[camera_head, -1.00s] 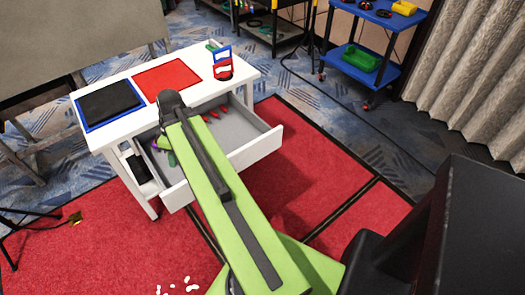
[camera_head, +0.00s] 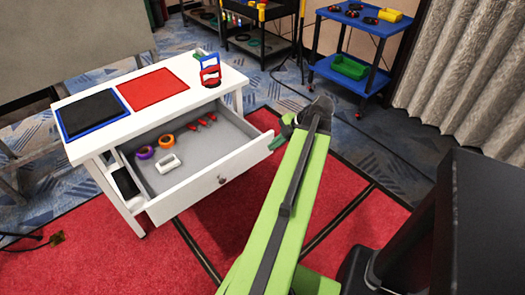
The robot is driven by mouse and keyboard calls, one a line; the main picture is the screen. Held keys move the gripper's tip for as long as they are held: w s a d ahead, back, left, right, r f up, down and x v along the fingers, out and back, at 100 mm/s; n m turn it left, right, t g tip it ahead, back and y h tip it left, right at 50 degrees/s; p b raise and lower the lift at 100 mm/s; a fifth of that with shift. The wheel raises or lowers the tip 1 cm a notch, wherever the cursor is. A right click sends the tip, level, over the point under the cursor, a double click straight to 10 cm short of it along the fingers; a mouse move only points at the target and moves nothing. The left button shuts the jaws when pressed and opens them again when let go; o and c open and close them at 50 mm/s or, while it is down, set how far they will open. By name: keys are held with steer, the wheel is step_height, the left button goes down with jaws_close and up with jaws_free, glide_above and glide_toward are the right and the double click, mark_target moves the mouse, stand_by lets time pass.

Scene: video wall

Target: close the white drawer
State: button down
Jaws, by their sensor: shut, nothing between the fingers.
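The white drawer (camera_head: 196,192) is pulled out of the white table (camera_head: 100,141), and its front panel with a round grey knob (camera_head: 222,180) faces me. Inside lie a purple ring (camera_head: 145,152), an orange ring (camera_head: 166,140), a white item (camera_head: 168,163) and several red-handled tools (camera_head: 203,121). My gripper (camera_head: 277,143) is shut and empty, close to the drawer's front right corner. I cannot tell whether it touches the drawer. My arm's own joint partly hides the gripper.
On the tabletop are a dark panel with a blue rim (camera_head: 100,108), a red mat (camera_head: 152,88) and a red and blue stand (camera_head: 210,72). A blue cart (camera_head: 350,75) stands at the back right. The red carpet (camera_head: 130,255) in front of the drawer is clear.

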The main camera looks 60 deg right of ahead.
mark_target(246, 156)
steer(key=w+f+b, duration=0.2)
steer(key=w, duration=0.1)
steer(key=w+f+b, duration=0.2)
steer(key=w, duration=0.1)
steer(key=w+f+b, duration=0.2)
steer(key=w+f, duration=0.1)
steer(key=shift+f, duration=0.1)
